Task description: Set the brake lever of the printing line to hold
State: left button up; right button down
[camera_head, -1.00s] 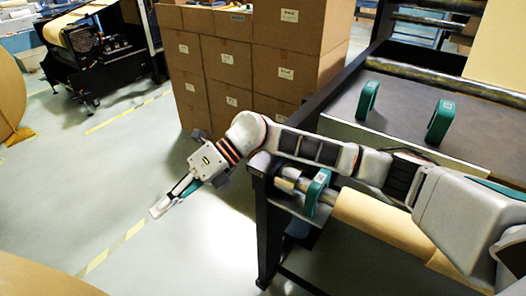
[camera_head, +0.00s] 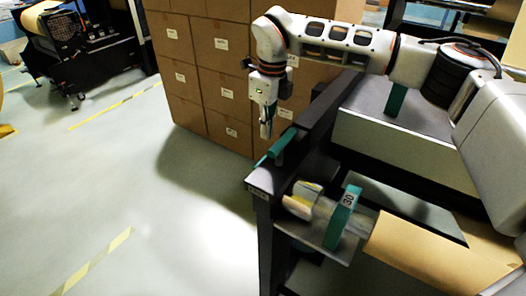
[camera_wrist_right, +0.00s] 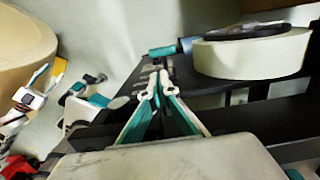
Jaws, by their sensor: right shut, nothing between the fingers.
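The lever appears to be the teal handle (camera_head: 283,143) at the near left corner of the dark machine frame. I cannot read a hold mark on it. My right gripper (camera_head: 266,134) points down just left of the handle's upper end; I cannot tell whether they touch. In the right wrist view the right gripper's fingers (camera_wrist_right: 157,72) meet at their tips with nothing between them, and a teal bar (camera_wrist_right: 163,50) lies just beyond. My left gripper is outside the head view; a white and teal part at the wrist view's left edge may be it, its jaws unclear.
A teal piece marked 30 (camera_head: 343,217) stands at the shaft of the brown paper roll (camera_head: 430,255). Another teal handle (camera_head: 396,100) stands on the machine top. Stacked cardboard boxes (camera_head: 205,90) are behind my right gripper. The floor to the left is open.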

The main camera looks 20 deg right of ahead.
jog(key=f, duration=0.3)
jog(key=f+b, duration=0.1)
jog(key=f, duration=0.5)
jog(key=shift+w+d+f+b, duration=0.1)
jog(key=shift+w+f+b, duration=0.15)
jog(key=shift+w+b, duration=0.15)
jog(key=shift+f, duration=0.5)
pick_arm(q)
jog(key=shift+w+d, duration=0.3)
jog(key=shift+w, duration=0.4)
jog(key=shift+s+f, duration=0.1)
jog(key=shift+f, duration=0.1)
pick_arm(e)
jog(key=shift+w, duration=0.1)
